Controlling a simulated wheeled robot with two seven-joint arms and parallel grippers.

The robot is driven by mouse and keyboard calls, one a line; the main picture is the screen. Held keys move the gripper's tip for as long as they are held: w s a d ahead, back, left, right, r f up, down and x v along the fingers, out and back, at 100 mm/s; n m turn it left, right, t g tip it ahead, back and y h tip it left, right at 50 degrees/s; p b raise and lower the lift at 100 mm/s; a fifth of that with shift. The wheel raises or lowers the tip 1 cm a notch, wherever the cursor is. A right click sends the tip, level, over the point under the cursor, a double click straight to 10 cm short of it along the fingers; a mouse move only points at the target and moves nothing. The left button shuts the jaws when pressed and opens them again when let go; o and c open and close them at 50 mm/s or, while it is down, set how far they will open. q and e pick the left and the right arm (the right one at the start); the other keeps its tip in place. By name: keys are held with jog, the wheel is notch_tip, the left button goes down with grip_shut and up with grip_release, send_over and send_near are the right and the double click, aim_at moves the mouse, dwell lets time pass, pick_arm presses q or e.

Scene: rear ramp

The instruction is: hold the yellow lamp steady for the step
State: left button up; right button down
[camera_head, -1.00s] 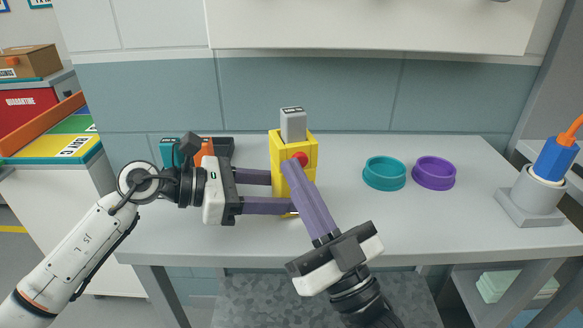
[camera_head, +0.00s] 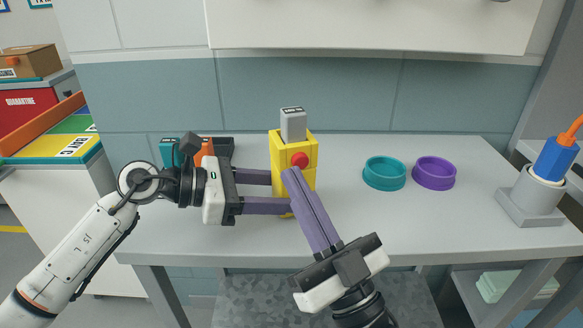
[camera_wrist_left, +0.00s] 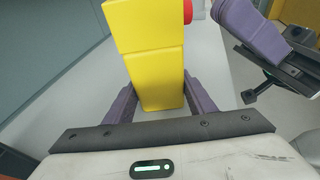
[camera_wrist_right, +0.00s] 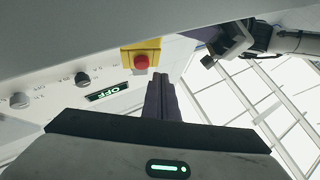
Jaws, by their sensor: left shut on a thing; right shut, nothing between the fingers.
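The yellow lamp (camera_head: 309,148) is a yellow block with a grey top piece (camera_head: 293,125) and a red button (camera_head: 299,160) on its front. It stands upright on the grey table. My left gripper (camera_head: 277,192) is shut on it from the left, and the left wrist view shows the yellow body (camera_wrist_left: 155,65) between its fingers. My right gripper (camera_head: 291,174) is shut and empty. Its fingertips are just below the red button in the head view and hide part of the lamp's lower front. The right wrist view shows the button (camera_wrist_right: 141,62) clear of the fingers (camera_wrist_right: 158,82).
A teal round dish (camera_head: 384,175) and a purple one (camera_head: 434,174) stand to the right. A grey holder (camera_head: 530,198) with a blue piece (camera_head: 556,158) is at the right end. Teal, orange and dark items sit behind my left gripper. The table's front middle-right is clear.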

pick_arm(q)
jog(key=shift+r, duration=0.1)
jog(key=o, duration=0.9)
pick_arm(e)
jog(key=s, duration=0.5)
jog(key=shift+s+d, duration=0.1)
jog(key=shift+s, duration=0.05)
